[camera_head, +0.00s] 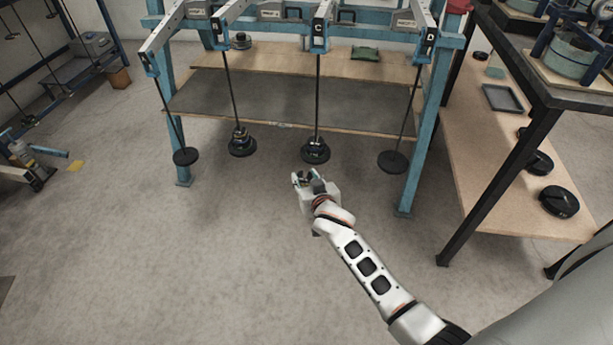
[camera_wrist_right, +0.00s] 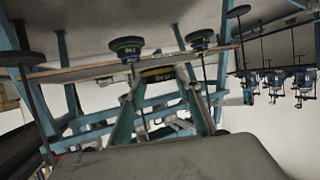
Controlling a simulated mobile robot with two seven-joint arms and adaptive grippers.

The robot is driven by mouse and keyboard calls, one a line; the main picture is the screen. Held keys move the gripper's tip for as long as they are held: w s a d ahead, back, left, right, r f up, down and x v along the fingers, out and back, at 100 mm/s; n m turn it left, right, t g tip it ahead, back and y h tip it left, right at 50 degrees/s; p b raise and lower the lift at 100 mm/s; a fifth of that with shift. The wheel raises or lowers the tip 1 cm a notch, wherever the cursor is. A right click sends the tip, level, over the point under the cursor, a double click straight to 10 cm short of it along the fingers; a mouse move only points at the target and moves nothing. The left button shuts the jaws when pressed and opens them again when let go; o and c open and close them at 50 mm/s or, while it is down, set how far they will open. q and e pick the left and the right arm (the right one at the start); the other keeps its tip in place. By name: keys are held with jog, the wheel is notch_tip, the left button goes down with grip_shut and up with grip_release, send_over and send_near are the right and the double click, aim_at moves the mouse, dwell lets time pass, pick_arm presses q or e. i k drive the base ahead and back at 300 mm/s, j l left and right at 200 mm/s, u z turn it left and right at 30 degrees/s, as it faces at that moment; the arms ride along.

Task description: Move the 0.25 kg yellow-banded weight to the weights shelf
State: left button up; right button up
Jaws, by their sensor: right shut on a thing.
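My right gripper (camera_head: 306,180) is in front of the lever frame, just below and in front of a hanger's weight stack (camera_head: 315,152). In the right wrist view its two fingers (camera_wrist_right: 160,92) are shut on a dark disc with a yellow band, the yellow-banded weight (camera_wrist_right: 158,73). In the head view the held weight cannot be made out clearly. A wooden shelf (camera_head: 470,165) at the right carries dark round weights (camera_head: 558,201); I cannot read their markings. My left gripper is not in view.
The blue lever frame (camera_head: 418,150) has several hanging rods. Another weight stack (camera_head: 242,143) hangs left of centre; the outer hangers end in bare discs (camera_head: 393,162). A black table leg (camera_head: 500,175) stands before the right shelf. The near floor (camera_head: 180,260) is clear.

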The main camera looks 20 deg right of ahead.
aim_at(287, 114)
jog(key=i+l, duration=0.25)
jog(key=i, duration=0.15)
jog(key=i+l, duration=0.25)
jog(key=i, duration=0.2)
jog(key=i+l, duration=0.25)
jog(key=i, duration=0.15)
